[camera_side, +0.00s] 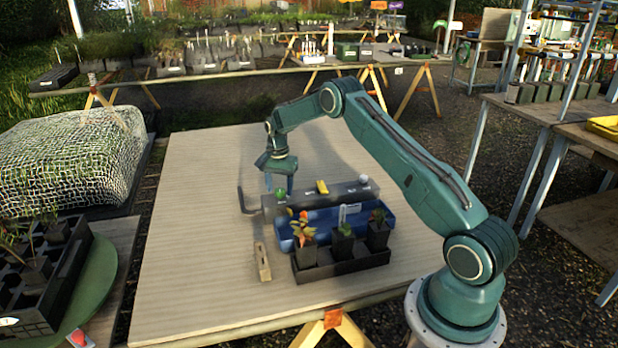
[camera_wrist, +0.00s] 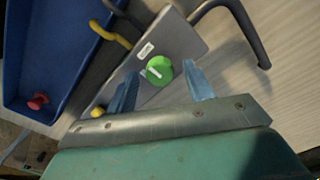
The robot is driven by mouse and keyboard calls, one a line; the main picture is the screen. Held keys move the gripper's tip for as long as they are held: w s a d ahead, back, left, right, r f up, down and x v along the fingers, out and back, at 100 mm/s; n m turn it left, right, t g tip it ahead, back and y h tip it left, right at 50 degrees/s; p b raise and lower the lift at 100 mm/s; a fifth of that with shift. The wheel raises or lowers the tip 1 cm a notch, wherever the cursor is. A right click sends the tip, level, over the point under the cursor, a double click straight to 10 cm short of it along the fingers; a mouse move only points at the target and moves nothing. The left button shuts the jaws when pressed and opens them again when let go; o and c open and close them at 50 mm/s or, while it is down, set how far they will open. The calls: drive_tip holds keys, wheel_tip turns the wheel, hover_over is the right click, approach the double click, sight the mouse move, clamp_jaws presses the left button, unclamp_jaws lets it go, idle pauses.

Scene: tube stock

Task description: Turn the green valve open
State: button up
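The green valve (camera_side: 280,193) is a small round knob at the left end of a grey box (camera_side: 345,192) on the wooden table. In the wrist view the green valve (camera_wrist: 154,64) shows a pale bar across its face. My gripper (camera_side: 279,183) points down just above the valve. In the wrist view its two blue fingers (camera_wrist: 161,68) are spread apart, with the valve showing between their tips. Nothing is held. I cannot tell whether the fingertips are level with the valve or still above it.
A yellow handle (camera_side: 322,187) and a white knob (camera_side: 364,180) are on the same box. A grey bent pipe (camera_side: 242,199) stands at its left end. In front are a blue tray (camera_side: 284,236), potted plants (camera_side: 343,245) and a wooden piece (camera_side: 262,262). The table's left side is clear.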

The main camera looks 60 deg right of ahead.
drive_tip(key=c, duration=0.9)
drive_tip(key=shift+c, duration=0.2)
drive_tip(key=shift+n, duration=0.3)
drive_tip(key=n, duration=0.8)
drive_tip(key=shift+n, duration=0.4)
drive_tip(key=n, duration=0.8)
drive_tip(key=shift+n, duration=0.3)
